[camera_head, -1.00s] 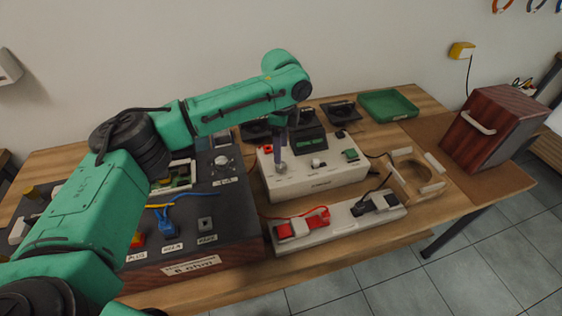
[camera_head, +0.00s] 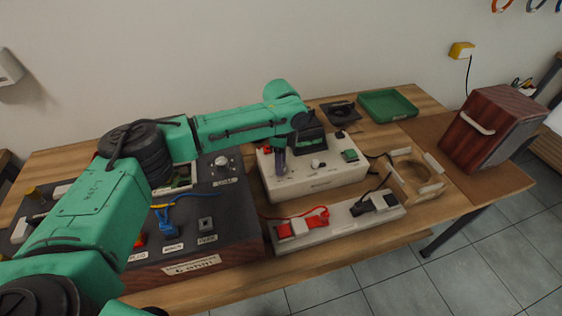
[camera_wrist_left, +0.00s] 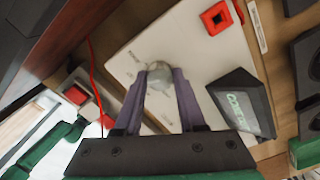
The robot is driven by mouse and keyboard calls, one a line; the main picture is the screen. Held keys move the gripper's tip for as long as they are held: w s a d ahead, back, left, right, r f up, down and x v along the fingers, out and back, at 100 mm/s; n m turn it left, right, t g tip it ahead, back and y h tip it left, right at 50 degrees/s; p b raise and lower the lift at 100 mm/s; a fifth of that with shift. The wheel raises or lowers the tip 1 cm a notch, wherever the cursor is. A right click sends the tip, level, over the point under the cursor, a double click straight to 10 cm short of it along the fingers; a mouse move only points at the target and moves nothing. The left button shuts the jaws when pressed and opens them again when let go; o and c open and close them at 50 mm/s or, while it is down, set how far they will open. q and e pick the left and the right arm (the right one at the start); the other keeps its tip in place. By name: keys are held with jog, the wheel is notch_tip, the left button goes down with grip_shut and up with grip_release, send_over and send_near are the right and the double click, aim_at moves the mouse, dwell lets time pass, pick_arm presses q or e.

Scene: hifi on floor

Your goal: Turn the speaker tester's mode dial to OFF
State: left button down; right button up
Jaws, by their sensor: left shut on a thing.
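The speaker tester (camera_head: 320,180) is a white box with a sloped top, standing on the wooden table. Its mode dial is a round grey knob (camera_wrist_left: 159,75) on the white face in the left wrist view. My left gripper (camera_wrist_left: 160,72) has its two purple fingers on either side of that knob and is shut on it. In the head view my left gripper (camera_head: 280,172) points down onto the left part of the tester's top and hides most of the dial. The labels around the dial are too blurred to read. My right gripper is not in view.
A dark amplifier box (camera_head: 225,215) with knobs and cables stands left of the tester. A white strip with red (camera_head: 303,228) and black clamps lies in front. A dark display (camera_wrist_left: 240,105) stands close to my left fingers. A green tray (camera_head: 388,105) and wooden cabinet (camera_head: 490,130) are to the right.

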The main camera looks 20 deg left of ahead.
pick_arm(q)
jog(key=shift+r+p, duration=0.15)
jog(key=shift+p, duration=0.25)
jog(key=n+p, duration=0.7)
jog(key=p, duration=0.1)
jog(key=shift+r+p, duration=0.15)
jog(key=shift+p, duration=0.15)
jog(key=n+p, duration=0.3)
jog(key=n, duration=0.2)
jog(key=shift+n+p, duration=0.3)
jog(key=shift+n, duration=0.1)
jog(key=shift+n+p, duration=0.6)
jog(key=shift+n, duration=0.6)
jog(key=shift+w+f+n+p, duration=0.15)
jog(key=shift+n+p, duration=0.25)
jog(key=shift+n, duration=0.9)
jog(key=shift+c, duration=2.4)
grip_release()
jog(key=shift+f, duration=0.1)
